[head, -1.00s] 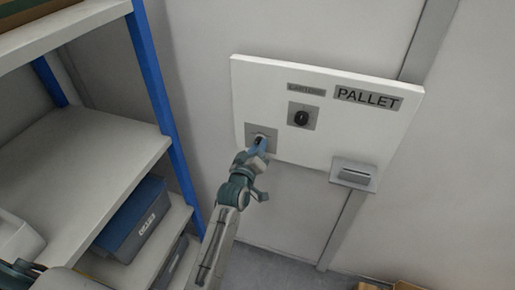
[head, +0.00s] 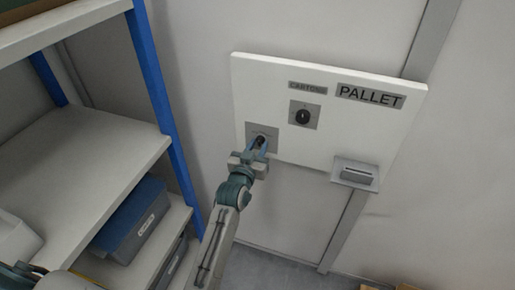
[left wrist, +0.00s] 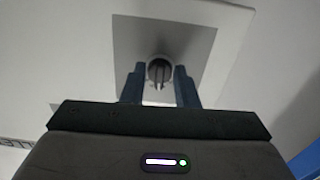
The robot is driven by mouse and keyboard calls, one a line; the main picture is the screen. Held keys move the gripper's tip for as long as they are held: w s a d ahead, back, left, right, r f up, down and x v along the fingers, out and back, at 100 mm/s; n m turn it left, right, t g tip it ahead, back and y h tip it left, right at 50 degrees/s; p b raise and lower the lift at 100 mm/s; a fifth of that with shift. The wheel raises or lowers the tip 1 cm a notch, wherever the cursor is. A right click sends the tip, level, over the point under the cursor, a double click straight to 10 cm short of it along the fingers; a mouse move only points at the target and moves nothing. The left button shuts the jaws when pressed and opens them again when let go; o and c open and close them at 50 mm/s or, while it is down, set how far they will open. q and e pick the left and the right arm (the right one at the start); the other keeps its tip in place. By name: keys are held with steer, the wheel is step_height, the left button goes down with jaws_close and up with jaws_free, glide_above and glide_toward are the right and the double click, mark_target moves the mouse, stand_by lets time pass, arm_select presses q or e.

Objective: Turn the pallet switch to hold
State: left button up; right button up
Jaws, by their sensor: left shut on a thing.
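A white panel (head: 290,75) on the wall bears a PALLET label (head: 369,96). A dark rotary knob on a grey square plate (head: 272,128) sits at the panel's lower left. My left gripper (head: 261,144) is shut on this knob. In the left wrist view the round knob (left wrist: 159,71) with its upright grip bar is between the two blue fingers, on its grey plate (left wrist: 197,45). The hold marking cannot be read. A second dark knob (head: 302,117) stands up and right of it, untouched. My right gripper is not in view.
A smaller label (head: 307,88) reads roughly CARTONS. A grey box with a slot (head: 356,173) juts from the panel's lower right. A shelf rack with a blue post (head: 152,90) and a blue bin (head: 132,220) stands at left, close to my left arm.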

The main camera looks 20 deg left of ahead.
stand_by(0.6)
arm_select(q)
steer(key=o, duration=1)
steer(key=shift+s, duration=0.1)
steer(key=shift+s+f, duration=0.15)
steer(key=shift+s, duration=0.15)
steer(key=shift+s+a+b, duration=0.15)
steer(key=shift+s+b, duration=1.75)
steer(key=shift+s, duration=3.15)
